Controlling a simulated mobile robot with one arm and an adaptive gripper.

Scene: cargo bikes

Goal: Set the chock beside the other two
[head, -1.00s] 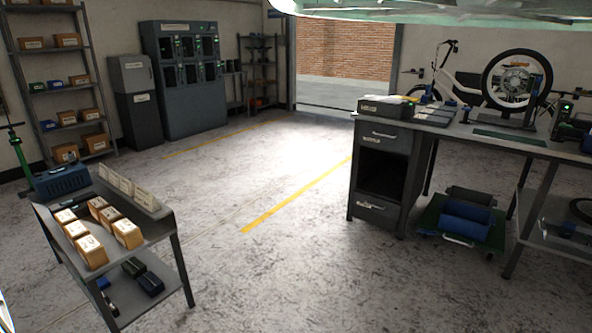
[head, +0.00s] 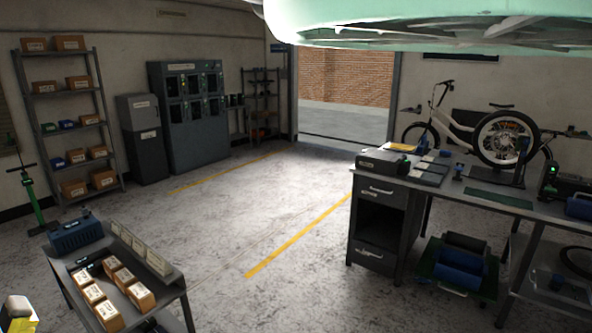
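I cannot make out any of the three chocks for certain. A small white, black and yellow thing (head: 18,314) is cut off at the bottom left corner, and I cannot tell what it is. No gripper fingers can be recognised in the head view, so what my gripper holds is hidden.
A grey cart (head: 172,291) with several labelled boxes stands at the lower left. A workbench (head: 440,182) with a wheel (head: 501,138) is on the right. A mint-green shape (head: 420,22) hangs across the top. The floor (head: 240,225) between cart and bench is clear.

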